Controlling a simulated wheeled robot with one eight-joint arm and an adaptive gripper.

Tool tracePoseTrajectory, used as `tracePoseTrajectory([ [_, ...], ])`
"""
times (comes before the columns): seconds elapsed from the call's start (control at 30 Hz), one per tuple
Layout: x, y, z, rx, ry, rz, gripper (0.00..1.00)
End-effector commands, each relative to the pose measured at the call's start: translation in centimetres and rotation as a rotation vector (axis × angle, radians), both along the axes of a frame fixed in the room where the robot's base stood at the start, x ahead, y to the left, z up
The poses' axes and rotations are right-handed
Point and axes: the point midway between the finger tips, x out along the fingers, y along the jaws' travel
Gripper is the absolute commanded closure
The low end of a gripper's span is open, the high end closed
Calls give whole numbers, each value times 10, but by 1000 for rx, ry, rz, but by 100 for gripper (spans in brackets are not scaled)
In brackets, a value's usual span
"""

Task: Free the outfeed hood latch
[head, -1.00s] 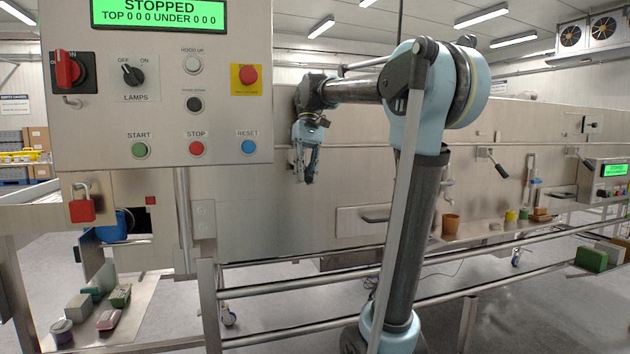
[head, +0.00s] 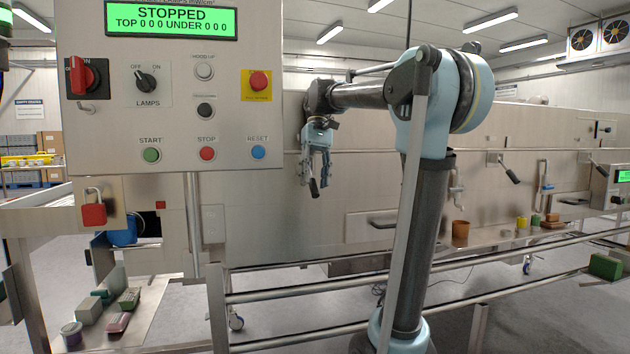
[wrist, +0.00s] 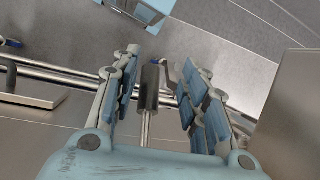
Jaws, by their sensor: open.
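A latch handle with a dark cylindrical grip (wrist: 149,88) on a thin metal rod stands between the fingers of my gripper (wrist: 160,75) in the wrist view. The finger pads are apart on both sides of the grip, with gaps. In the head view my gripper (head: 315,172) hangs fingers down in front of the steel hood wall, and the dark grip (head: 314,187) shows at its fingertips. A similar black-handled latch (head: 508,170) is farther right on the wall. I cannot tell from its look which latch is the outfeed one.
The control panel (head: 160,110) reads STOPPED and stands left of my gripper. A red padlock (head: 93,212) hangs below it. Steel rails (head: 290,290) run along the front. Small packs lie on a tray (head: 140,318) at lower left.

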Motion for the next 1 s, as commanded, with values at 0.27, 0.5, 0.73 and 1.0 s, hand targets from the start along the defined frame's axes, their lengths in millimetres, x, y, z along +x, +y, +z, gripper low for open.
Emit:
tracePoseTrajectory([
  [0.27, 1, 0, 37, 0, 0, 0, 60],
  [0.5, 1, 0, 75, 0, 1, 0, 60],
  [0.73, 2, 0, 94, 0, 1, 0, 60],
  [1.0, 2, -1, 97, 0, 0, -2, 60],
])
